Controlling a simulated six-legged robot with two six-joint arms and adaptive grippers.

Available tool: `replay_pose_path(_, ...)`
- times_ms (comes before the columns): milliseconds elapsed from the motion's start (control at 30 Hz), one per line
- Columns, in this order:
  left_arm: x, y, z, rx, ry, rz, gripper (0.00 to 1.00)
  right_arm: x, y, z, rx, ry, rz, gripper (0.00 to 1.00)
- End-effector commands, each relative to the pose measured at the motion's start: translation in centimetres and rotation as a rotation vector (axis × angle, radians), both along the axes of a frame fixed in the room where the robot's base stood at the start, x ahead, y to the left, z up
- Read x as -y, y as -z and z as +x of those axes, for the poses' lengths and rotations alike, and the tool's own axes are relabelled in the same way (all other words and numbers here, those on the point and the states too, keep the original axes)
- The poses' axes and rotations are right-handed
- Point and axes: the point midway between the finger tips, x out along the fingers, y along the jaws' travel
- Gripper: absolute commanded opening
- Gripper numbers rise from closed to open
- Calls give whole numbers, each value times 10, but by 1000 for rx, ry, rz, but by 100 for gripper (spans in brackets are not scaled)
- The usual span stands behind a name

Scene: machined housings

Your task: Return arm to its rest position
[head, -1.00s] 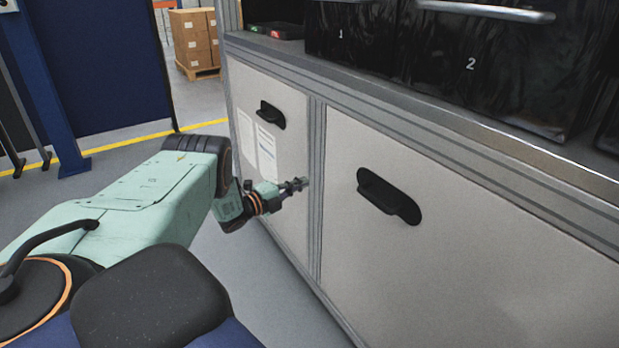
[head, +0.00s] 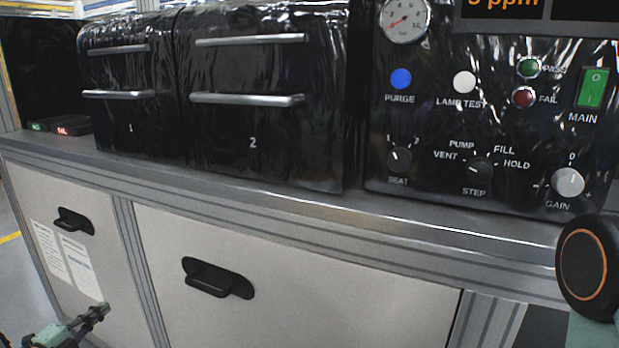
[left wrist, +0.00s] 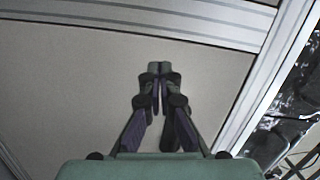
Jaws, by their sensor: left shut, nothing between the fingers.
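My left gripper (head: 97,312) is at the lower left of the head view, in front of the bench's pale cabinet front. In the left wrist view its fingers (left wrist: 157,70) are together, with nothing between them. A pale panel fills most of the space beyond the fingertips. Part of my other arm (head: 590,268), a dark round joint with an orange ring, shows at the right edge of the head view. My right gripper is outside both views.
The bench edge (head: 330,222) runs across the head view. On it stand black drawer unit 1 (head: 130,100), drawer unit 2 (head: 250,110) and a control panel (head: 440,120) with knobs and a gauge. Black handles (head: 215,278) stick out from the cabinet doors.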

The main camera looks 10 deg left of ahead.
Motion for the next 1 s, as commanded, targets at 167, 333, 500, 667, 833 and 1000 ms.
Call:
replay_pose_path(167, 3, 58, -28, -169, -196, -341, 0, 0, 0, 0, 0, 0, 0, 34)
replay_pose_path(333, 52, 117, -54, -347, -379, -678, 0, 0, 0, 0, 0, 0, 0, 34)
replay_pose_path(500, 136, 166, -98, -569, -591, -1003, 0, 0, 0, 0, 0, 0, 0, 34)
replay_pose_path(667, 220, 188, -157, -786, -803, -1206, 0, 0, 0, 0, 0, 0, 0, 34)
replay_pose_path(833, 297, 181, -235, -1011, -1036, -1293, 0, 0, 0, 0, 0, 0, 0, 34)
replay_pose_path(1000, 349, 145, -322, -1205, -1243, -1226, 0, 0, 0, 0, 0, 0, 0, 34)
